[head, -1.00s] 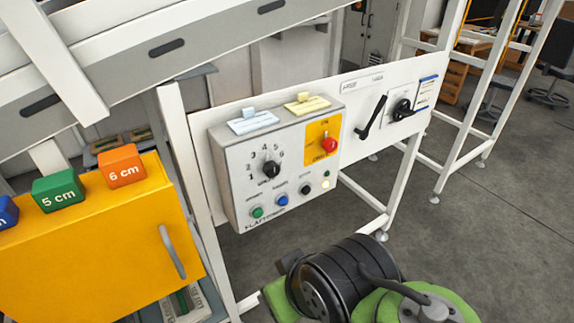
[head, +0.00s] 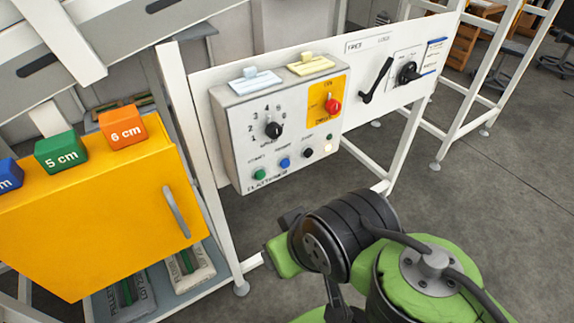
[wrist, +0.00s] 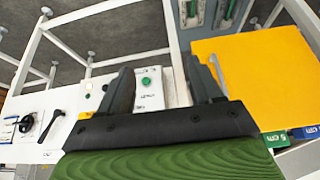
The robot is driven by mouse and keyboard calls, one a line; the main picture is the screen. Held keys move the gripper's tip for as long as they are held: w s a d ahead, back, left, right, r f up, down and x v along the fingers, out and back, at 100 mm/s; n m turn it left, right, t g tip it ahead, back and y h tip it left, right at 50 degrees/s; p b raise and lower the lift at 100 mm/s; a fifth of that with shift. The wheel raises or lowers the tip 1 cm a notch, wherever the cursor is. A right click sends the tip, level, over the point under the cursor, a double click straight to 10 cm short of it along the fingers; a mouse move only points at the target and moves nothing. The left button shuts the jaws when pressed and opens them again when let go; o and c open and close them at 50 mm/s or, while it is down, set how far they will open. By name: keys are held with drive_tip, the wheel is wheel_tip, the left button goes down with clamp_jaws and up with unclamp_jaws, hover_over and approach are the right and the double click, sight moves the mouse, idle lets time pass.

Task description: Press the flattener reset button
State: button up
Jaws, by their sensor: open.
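The grey flattener control box (head: 235,160) hangs on a white panel. Its lower row has a green button (head: 260,174), a blue button (head: 285,163), a black button (head: 308,153) and a pale light or button (head: 328,148). Their small labels are too blurred to read. Above are a black rotary knob (head: 273,130) and a red knob or button (head: 333,105) on a yellow plate. In the wrist view my gripper (wrist: 157,66) is open and empty. The box appears upside down between its fingers, with the green button (wrist: 146,81) showing; the blue button is hidden there. The fingers appear apart from the box.
A yellow cabinet (head: 90,225) with a grey handle stands left of the box, with blue, green and orange size blocks on top. A white frame leg (head: 205,170) stands between them. A black lever (head: 376,80) is right of the box.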

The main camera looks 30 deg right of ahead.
clamp_jaws()
idle(1.5)
